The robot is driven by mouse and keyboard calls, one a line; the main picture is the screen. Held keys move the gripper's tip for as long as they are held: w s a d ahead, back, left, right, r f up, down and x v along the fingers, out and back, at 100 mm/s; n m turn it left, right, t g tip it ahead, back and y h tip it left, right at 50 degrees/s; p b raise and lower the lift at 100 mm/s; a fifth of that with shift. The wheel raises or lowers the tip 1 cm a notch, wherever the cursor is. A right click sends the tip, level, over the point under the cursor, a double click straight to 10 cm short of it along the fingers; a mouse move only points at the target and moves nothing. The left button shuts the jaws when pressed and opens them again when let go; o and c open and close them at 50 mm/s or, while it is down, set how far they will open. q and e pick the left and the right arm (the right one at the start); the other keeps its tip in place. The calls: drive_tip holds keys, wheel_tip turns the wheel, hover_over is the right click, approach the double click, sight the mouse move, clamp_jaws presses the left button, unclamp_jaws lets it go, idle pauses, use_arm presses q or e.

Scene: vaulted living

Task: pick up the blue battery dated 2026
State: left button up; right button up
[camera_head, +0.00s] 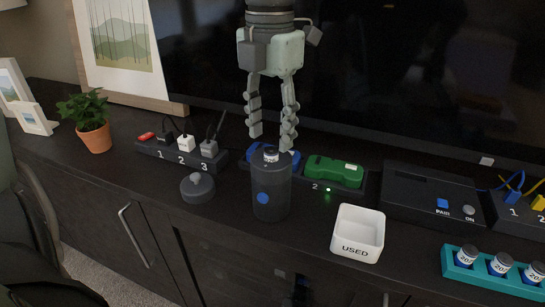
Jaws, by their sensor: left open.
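My left gripper (271,138) comes down from the top with its two pale fingers apart, empty. Its fingertips are just above a dark grey canister (272,200) with a blue dot, at the middle of the cabinet top. A small battery-like thing with a white band and dark top (270,154) shows at the canister's mouth; its date cannot be read. A teal rack (485,277) at the lower right holds several upright batteries (499,264) with blue lower parts and white labels starting "202"; the last digit is not legible. My right gripper is not in view.
A grey knobbed lid (197,187) lies left of the canister. A white box marked USED (357,234) stands to its right. Behind are a green device (334,171), a power strip (180,153) and a large dark screen (380,75). A potted plant (90,120) stands left.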

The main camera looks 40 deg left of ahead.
sight(270, 150)
use_arm(q)
wheel_tip(270, 150, down, 3)
drive_tip(key=shift+a+f, duration=0.1)
drive_tip(key=shift+c, duration=0.3)
clamp_jaws()
